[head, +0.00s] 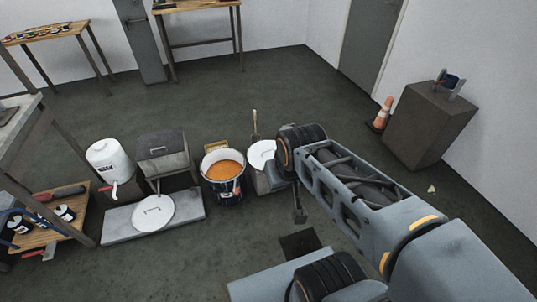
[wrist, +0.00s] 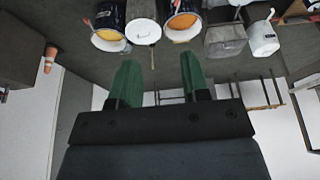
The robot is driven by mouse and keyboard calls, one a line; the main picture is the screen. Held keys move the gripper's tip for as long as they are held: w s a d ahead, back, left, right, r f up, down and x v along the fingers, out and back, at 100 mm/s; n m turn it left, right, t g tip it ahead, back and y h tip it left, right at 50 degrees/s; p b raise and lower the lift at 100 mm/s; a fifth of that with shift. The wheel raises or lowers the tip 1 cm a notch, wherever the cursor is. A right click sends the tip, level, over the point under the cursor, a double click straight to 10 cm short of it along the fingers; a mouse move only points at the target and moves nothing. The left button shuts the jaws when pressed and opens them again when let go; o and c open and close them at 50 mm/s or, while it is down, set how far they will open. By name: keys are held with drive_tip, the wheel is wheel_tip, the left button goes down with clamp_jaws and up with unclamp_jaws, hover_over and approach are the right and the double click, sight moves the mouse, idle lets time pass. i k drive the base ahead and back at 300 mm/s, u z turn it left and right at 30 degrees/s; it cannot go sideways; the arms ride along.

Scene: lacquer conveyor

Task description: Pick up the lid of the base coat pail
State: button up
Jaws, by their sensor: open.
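My gripper (wrist: 158,75) is open in the wrist view, with two green fingers apart and nothing between them. A white round lid (head: 262,154) with a handle lies on a grey stand, right of an open pail (head: 223,178) of orange liquid. In the wrist view this lid (wrist: 143,31) lies beyond the fingertips, between that pail (wrist: 183,22) and a second open pail (wrist: 108,24) with yellowish contents. My arm hides the second pail in the head view. Another white lid (head: 153,212) lies on a grey slab at left. I cannot tell which pail is the base coat.
A grey metal box (head: 163,155) and a white jug (head: 109,165) with a red tap stand left of the pail. A stick stands upright behind the lid. An orange cone (head: 381,115) and a grey block (head: 428,125) stand at right.

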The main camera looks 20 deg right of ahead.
sight(262, 151)
drive_tip(key=z, duration=1.2)
drive_tip(key=i, duration=2.15)
drive_tip(key=u, duration=3.6)
